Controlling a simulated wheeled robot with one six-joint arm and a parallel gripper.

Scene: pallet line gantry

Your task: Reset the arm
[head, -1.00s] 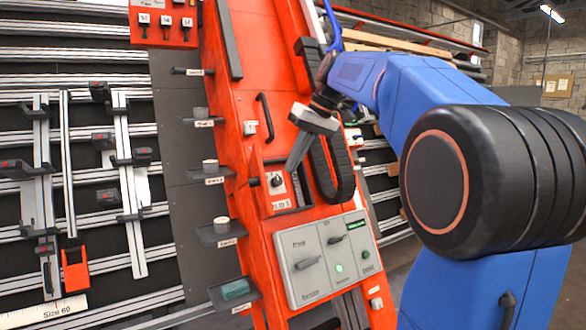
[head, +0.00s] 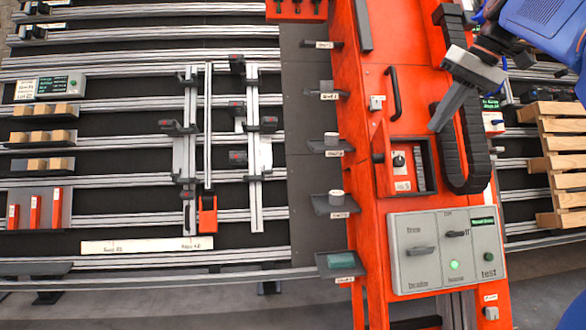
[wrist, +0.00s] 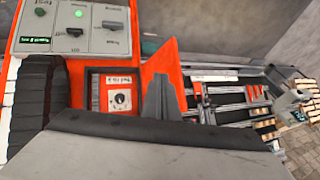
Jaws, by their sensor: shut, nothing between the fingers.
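My gripper (head: 440,126) is at the upper right in the head view, in front of the orange gantry column (head: 377,40). Its dark fingers are together and hold nothing; they point down and to the left, above and right of an open recess with a black knob (head: 398,161). In the wrist view my gripper (wrist: 165,80) shows as a grey tapered shape against the orange column. The knob (wrist: 119,99) shows left of the fingertips there. I cannot tell whether the fingers touch the column.
A grey control panel (head: 424,275) with levers and a lit green button sits low on the column. Small shelves (head: 335,204) stick out along its left side. A rail rack with clamps (head: 208,204) fills the left. A wooden pallet (head: 560,148) stands at the right.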

